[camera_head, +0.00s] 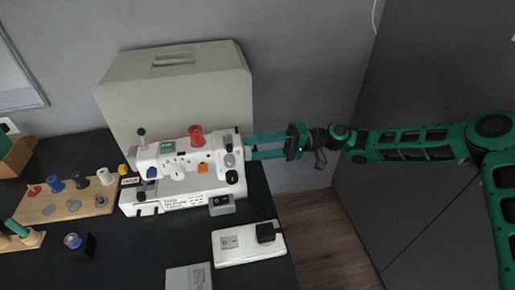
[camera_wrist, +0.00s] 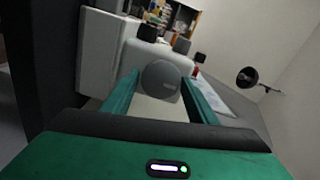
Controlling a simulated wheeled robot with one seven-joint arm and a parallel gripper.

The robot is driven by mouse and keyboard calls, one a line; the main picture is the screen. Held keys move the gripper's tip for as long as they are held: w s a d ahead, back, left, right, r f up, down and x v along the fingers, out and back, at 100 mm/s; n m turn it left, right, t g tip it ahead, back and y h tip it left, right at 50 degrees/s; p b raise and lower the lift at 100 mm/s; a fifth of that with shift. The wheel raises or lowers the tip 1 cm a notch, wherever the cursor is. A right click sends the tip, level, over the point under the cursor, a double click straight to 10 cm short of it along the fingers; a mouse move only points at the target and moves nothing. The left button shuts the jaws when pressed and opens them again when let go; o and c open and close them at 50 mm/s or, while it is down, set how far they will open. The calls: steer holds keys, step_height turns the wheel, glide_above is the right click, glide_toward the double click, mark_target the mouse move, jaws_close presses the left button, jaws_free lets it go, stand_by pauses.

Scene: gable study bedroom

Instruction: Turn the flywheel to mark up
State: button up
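The white sewing machine (camera_head: 185,172) stands on the black desk. Its flywheel, a round grey disc, is at the machine's right end and faces the wrist camera (camera_wrist: 161,80). A faint marking shows on the disc, but I cannot tell which way it points. My gripper (camera_head: 247,147) reaches in level from the right, with its two green fingers spread apart. In the wrist view, the fingertips (camera_wrist: 160,77) lie on either side of the disc, close to its rim. No contact is clear. In the head view the flywheel is mostly hidden at the fingertips.
A large beige cover (camera_head: 180,85) stands behind the machine. A wooden spool board (camera_head: 70,203) is to its left. A white plate with a switch and black plug (camera_head: 248,243) lies in front. A grey wall stands behind my arm; open floor (camera_head: 325,235) is right of the desk.

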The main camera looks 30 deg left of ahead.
steer(key=shift+o, duration=1.1)
steer(key=v, duration=1.1)
steer(key=shift+f, duration=0.1)
